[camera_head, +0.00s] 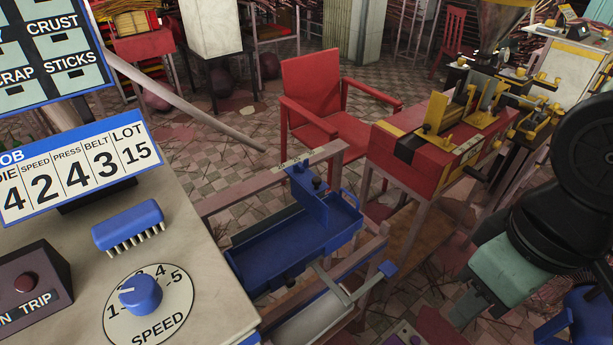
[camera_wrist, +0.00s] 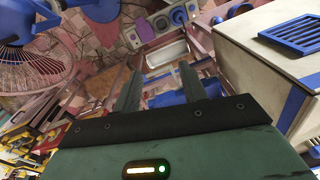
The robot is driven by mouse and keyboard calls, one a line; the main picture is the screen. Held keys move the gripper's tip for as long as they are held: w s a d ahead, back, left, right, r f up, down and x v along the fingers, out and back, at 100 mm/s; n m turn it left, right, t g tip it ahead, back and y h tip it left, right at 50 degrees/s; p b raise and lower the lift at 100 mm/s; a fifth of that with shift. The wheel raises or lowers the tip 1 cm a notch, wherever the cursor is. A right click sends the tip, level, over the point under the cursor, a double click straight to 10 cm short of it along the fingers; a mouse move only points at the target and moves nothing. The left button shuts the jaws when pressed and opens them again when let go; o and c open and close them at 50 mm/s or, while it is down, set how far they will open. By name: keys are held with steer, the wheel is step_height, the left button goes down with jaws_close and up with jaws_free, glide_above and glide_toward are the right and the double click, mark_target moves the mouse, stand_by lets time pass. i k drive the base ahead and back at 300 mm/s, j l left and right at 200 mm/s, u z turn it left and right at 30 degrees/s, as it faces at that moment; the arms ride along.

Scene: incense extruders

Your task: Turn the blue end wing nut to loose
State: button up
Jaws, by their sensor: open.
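My gripper (camera_head: 468,296) is at the lower right of the head view, in front of the machine bench and apart from it. In the wrist view its two dark fingers (camera_wrist: 158,72) stand apart with nothing held between them. The blue tray (camera_head: 275,255) with an upright blue plate (camera_head: 308,192) sits on the wooden frame, left of my gripper. A grey lever with a blue end (camera_head: 388,268) sticks out at the frame's near right. I cannot make out for certain which blue part is the end wing nut; it may be too small or hidden.
A red machine stand (camera_head: 440,150) with yellow parts stands behind my gripper. A red chair (camera_head: 322,105) is behind the tray. A pale console (camera_head: 200,235) with a blue speed knob (camera_head: 141,294) fills the left. A round ribbed object (camera_wrist: 38,75) lies left in the wrist view.

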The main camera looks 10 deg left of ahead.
mark_target(300, 169)
steer(key=l+u, duration=0.1)
steer(key=u, duration=0.25)
steer(key=i+l+u, duration=0.1)
steer(key=u, duration=0.25)
steer(key=l+u, duration=0.2)
steer(key=u, duration=0.15)
